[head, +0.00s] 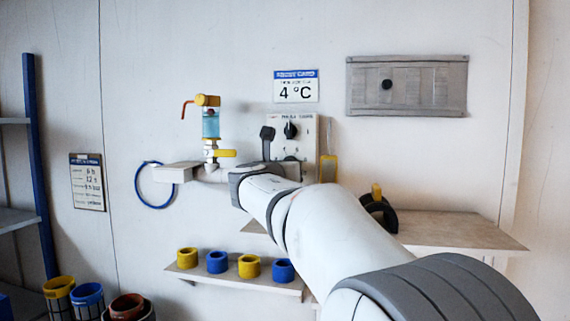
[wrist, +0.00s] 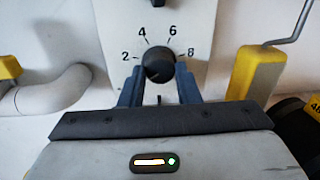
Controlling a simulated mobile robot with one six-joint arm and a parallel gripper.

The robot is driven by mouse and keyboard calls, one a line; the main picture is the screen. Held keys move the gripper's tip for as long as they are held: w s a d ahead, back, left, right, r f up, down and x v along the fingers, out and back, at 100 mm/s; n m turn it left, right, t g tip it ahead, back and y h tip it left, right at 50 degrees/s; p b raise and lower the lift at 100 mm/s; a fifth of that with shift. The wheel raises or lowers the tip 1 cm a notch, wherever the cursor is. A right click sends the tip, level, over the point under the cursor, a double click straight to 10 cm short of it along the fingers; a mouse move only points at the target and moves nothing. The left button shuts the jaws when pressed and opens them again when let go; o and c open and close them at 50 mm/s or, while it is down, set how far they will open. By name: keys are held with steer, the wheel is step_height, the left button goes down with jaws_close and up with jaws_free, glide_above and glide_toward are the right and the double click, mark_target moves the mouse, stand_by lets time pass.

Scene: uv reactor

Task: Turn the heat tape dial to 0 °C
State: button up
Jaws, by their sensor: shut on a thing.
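The heat tape dial appears to be the round black knob (wrist: 158,66) low on a pale panel (wrist: 190,15), with numbers 2, 4, 6 and 8 around it. My gripper (wrist: 159,82) has its two blue-grey fingers shut on this knob, one on each side. Its pointer setting is hard to read, and no 0 mark is visible. Another black knob (wrist: 157,2) is cut off at the top of the wrist view. In the head view the panel (head: 308,137) stands on the wall, its upper knob (head: 290,130) clear; my arm partly hides the lower part.
A card (head: 296,88) above the panel reads 4 °C. A yellow block (wrist: 255,72) with a metal rod stands close to the right. A white pipe (wrist: 60,90) is at left. A shelf (head: 235,283) with coloured rings lies below; a wooden shelf (head: 460,232) is at right.

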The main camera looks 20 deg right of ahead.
steer(key=shift+r+n, duration=0.1)
steer(key=shift+n, duration=0.6)
steer(key=o, duration=1)
steer(key=shift+c, duration=0.2)
steer(key=b+v, duration=0.1)
steer(key=v, duration=0.6)
steer(key=shift+s+a+b, duration=0.2)
steer(key=shift+s+b, duration=0.05)
steer(key=shift+b, duration=0.1)
steer(key=shift+a+f, duration=0.1)
steer(key=shift+f, duration=0.15)
